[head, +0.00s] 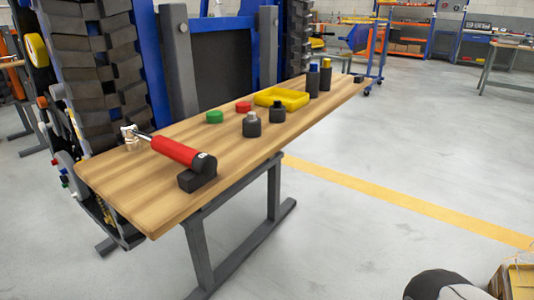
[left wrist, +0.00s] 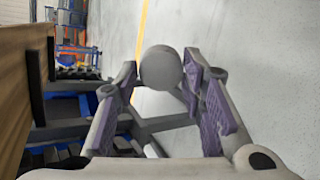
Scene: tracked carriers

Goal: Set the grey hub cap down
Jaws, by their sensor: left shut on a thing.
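The grey hub cap (left wrist: 161,66) is a smooth round disc in the left wrist view. My left gripper (left wrist: 160,72) is shut on it, with the purple-padded fingers on either side. The hub cap is apart from the wooden bench, which shows at the left edge of that view, with the pale floor behind it. Neither my left gripper nor the hub cap shows in the head view. My right gripper is in neither view.
The wooden bench (head: 137,193) carries a red cylindrical tool (head: 175,151), a green cap (head: 215,117), a red cap (head: 243,107), a yellow tray (head: 294,96) and several dark bottles. Its front left end has bare wood. A tracked carrier (head: 92,55) stands behind it.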

